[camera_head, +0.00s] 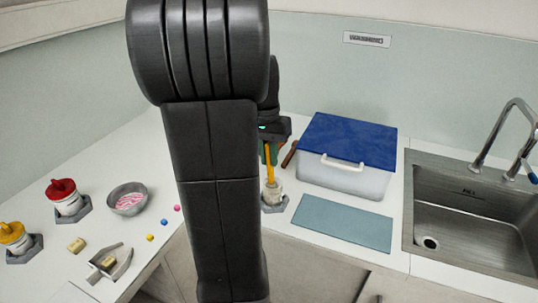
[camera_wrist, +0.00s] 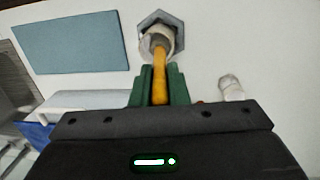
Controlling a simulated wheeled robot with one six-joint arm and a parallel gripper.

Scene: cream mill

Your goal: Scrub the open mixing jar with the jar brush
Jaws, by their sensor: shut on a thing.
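My gripper (camera_head: 270,150) is shut on the orange-yellow handle of the jar brush (camera_head: 269,168). In the wrist view, the green fingers of my gripper (camera_wrist: 157,88) close around the brush handle (camera_wrist: 160,78), which points to the jar. The open mixing jar (camera_head: 275,188) is whitish and stands in a grey hexagonal holder (camera_head: 284,205). In the wrist view, the jar (camera_wrist: 149,42) sits in the holder (camera_wrist: 168,17), and the brush's far end is at or inside its mouth. How deep it reaches is hidden. My arm covers much of the head view's middle.
A blue-lidded clear box (camera_head: 345,180) stands right of the jar, with a teal mat (camera_head: 340,222) before it and a sink (camera_head: 470,220) further right. Left are red-lidded (camera_head: 67,203) and yellow-lidded (camera_head: 15,238) jars, a bowl (camera_head: 127,210) and a scoop (camera_head: 110,264).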

